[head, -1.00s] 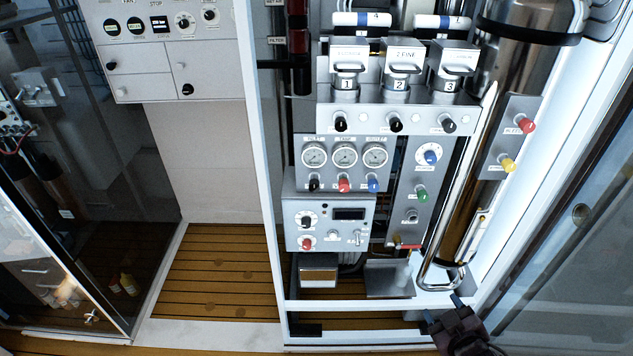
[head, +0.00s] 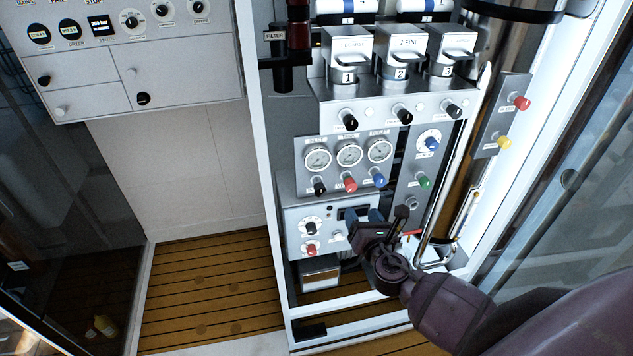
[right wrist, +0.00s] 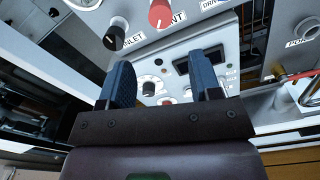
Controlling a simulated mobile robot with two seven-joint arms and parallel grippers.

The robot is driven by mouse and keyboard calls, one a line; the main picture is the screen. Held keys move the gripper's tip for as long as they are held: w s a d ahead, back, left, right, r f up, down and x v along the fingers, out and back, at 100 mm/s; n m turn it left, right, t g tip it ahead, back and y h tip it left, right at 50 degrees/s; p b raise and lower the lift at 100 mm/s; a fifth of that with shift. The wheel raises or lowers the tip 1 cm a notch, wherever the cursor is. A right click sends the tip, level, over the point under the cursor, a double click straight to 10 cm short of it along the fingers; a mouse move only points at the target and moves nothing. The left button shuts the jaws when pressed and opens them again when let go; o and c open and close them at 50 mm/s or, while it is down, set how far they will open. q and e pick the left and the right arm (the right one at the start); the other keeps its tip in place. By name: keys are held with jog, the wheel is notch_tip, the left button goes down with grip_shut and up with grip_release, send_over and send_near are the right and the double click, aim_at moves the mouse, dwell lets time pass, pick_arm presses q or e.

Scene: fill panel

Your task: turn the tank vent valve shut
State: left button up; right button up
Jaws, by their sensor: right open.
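The tank vent valve appears to be the red knob (head: 349,184) in the middle of the row under the three gauges. In the right wrist view the red knob (right wrist: 159,14) is at the top edge, above a label ending in "NT". My right gripper (head: 364,216) is open and empty, below and slightly right of the red knob, apart from it. In the right wrist view its two blue fingers (right wrist: 165,70) point toward the panel with a wide gap. It partly hides the lower box with the display. My left gripper is not in view.
A black inlet knob (head: 319,188) and a blue knob (head: 379,181) flank the red one closely. A green knob (head: 424,181) is further right. Another red knob (head: 310,249) sits on the lower box. A steel pipe and white frame stand at right.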

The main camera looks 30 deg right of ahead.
aim_at(352, 189)
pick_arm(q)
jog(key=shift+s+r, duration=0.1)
pick_arm(e)
jog(key=w+d+n, duration=0.1)
jog(key=w, duration=0.2)
jog(key=w+d+n, duration=0.1)
jog(key=w, duration=0.3)
jog(key=w+n, duration=0.1)
jog(key=w, duration=0.2)
jog(key=shift+w+d+r, duration=0.2)
jog(key=shift+d+r, duration=0.05)
jog(key=shift+d, duration=0.15)
jog(key=c, duration=0.9)
jog(key=shift+c, duration=0.2)
